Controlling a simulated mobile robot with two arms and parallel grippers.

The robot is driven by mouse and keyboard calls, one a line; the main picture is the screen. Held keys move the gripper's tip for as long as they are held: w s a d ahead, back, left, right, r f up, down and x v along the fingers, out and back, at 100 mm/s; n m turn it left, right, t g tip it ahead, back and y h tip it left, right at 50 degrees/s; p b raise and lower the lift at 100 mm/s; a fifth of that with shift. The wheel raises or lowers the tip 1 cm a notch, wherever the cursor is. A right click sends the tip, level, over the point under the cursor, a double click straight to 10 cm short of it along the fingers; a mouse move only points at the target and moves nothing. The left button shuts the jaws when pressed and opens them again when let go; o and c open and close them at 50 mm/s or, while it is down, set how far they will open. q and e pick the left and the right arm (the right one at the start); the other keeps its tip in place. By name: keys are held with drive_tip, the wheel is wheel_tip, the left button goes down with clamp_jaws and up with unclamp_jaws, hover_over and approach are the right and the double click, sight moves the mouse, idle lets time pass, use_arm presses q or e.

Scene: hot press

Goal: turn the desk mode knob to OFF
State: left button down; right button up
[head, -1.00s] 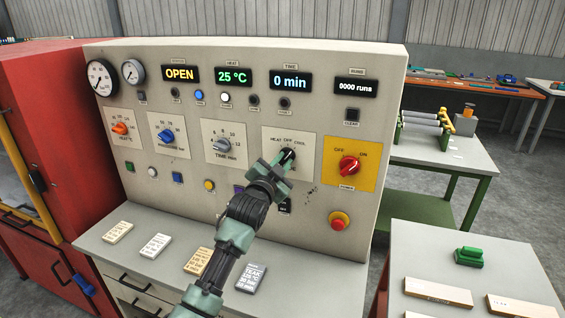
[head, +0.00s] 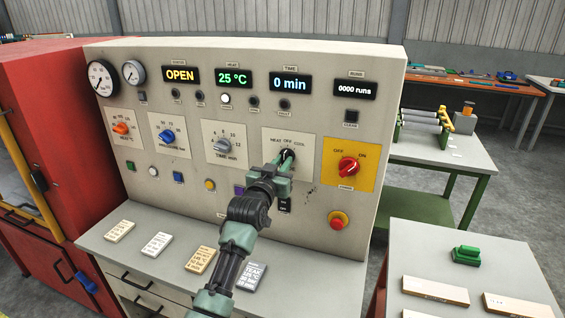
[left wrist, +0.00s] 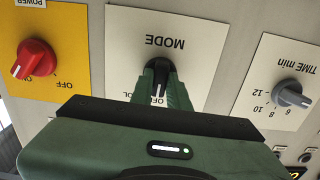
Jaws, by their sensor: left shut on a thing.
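The black mode knob (head: 288,155) sits on a white plate marked HEAT, OFF and COOL on the desk's sloped panel. My left gripper (head: 283,164) is shut on this knob, a finger on either side. In the left wrist view, which is upside down, the mode knob (left wrist: 158,68) shows between the green fingers (left wrist: 160,92). Its white pointer line is turned toward the partly covered OFF mark. My right gripper is not in view.
Beside the mode plate are the red power knob (head: 348,168) on a yellow plate and the grey time knob (head: 222,145). A red push button (head: 338,220) sits below the power knob. Several labelled cards lie on the desk ledge (head: 315,285).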

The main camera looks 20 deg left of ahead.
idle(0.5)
use_arm(q)
drive_tip(key=c, duration=1.4)
unclamp_jaws()
drive_tip(key=shift+o, duration=0.2)
drive_tip(key=s+b, duration=0.2)
drive_tip(key=s, duration=0.6)
drive_tip(key=shift+w+a, duration=0.1)
